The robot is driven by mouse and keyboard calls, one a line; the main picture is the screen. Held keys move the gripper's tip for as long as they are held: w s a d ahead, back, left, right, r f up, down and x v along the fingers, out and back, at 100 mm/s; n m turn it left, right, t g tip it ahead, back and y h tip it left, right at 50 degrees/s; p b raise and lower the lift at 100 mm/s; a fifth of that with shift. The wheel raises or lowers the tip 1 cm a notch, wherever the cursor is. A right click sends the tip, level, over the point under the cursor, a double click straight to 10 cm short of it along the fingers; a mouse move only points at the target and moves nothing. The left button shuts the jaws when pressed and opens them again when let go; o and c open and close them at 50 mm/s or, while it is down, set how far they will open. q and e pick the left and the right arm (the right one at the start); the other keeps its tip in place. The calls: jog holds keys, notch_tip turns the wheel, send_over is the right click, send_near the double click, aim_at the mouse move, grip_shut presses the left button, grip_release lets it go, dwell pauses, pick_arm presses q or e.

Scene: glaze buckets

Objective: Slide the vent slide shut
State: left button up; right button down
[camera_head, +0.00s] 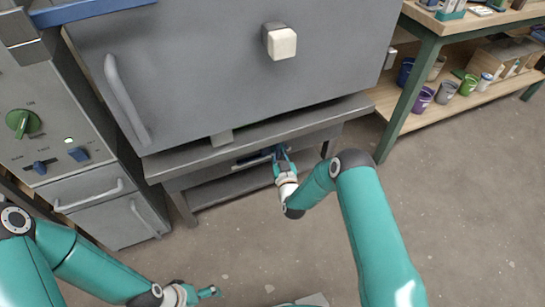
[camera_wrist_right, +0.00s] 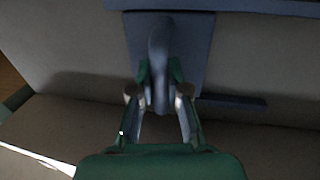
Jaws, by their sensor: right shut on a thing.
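The vent slide (camera_wrist_right: 190,50) is a blue-grey plate with an upright rounded handle in the right wrist view. My right gripper (camera_wrist_right: 159,100) is shut on this handle, with one finger on each side. In the head view the right gripper (camera_head: 279,157) is at the front of the stand below the grey kiln, by a dark slot (camera_head: 250,163). The slide there is small and mostly hidden by the fingers. My left gripper (camera_head: 207,292) is low at the bottom of the head view, away from the kiln; its finger opening is unclear.
The grey kiln (camera_head: 200,75) has a bar handle and a pale block on its front. A control cabinet (camera_head: 95,190) with a green knob stands at left. A shelf bench (camera_head: 405,100) with several buckets is at right. The floor (camera_head: 460,210) in front is clear.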

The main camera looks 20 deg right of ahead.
jog(key=shift+d, duration=0.3)
jog(key=c, duration=1.1)
grip_release()
jog(key=shift+c, duration=0.2)
jog(key=s+a, duration=0.1)
jog(key=s, duration=1.1)
jog(key=shift+f, duration=0.1)
jog(key=shift+a, duration=0.1)
